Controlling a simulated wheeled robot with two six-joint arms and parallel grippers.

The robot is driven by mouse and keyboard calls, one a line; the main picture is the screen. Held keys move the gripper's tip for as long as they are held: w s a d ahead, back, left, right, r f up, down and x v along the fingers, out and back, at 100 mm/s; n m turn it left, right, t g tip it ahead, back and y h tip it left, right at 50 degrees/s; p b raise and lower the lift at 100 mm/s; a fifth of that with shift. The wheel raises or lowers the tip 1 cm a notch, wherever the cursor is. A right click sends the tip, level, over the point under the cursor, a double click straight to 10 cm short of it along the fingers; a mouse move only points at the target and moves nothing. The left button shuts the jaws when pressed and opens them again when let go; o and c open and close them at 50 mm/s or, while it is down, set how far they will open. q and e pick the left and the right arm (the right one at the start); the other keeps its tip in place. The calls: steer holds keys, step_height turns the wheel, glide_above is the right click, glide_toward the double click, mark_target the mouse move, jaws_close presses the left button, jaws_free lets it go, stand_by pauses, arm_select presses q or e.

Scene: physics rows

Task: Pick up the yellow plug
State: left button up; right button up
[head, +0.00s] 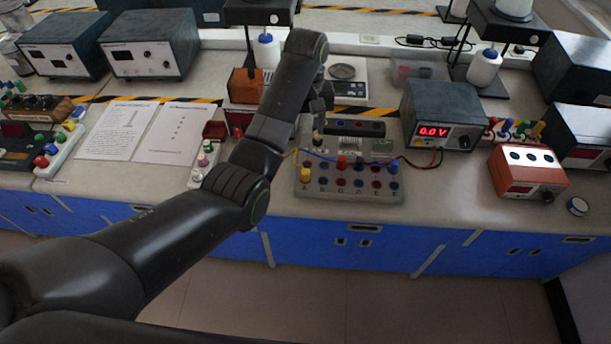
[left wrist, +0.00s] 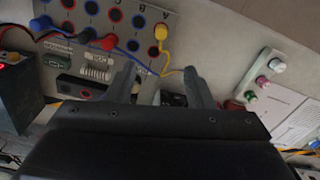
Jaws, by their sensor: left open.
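The yellow plug (head: 305,174) stands in the front left part of the grey socket board (head: 350,190). In the left wrist view the yellow plug (left wrist: 161,32) is near the top, with a yellow wire running from it toward the fingers. My left gripper (head: 319,122) is above the back left of the board, farther back than the plug; its fingertips are partly hidden by my arm. In the left wrist view my left gripper (left wrist: 161,74) is open, its two fingers apart, with the plug beyond them and not between them. My right gripper is not in view.
Red (head: 341,162) and blue plugs (head: 394,167) with wires stand on the same board. A power supply (head: 440,115) reading 0.0V is to its right. A strip of plugs (head: 203,165) and paper sheets (head: 173,133) lie left. Clear bench shows at the right front.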

arm_select(q)
step_height(320, 180, down, 5)
steer(key=b, duration=0.5)
steer(key=p, duration=0.2)
glide_above(305, 171)
step_height(305, 171, down, 6)
steer(key=shift+d+f, duration=0.1)
step_height(305, 171, down, 5)
steer(key=shift+p, duration=0.5)
steer(key=shift+f, duration=0.55)
steer(key=shift+c, duration=0.3)
jaws_close()
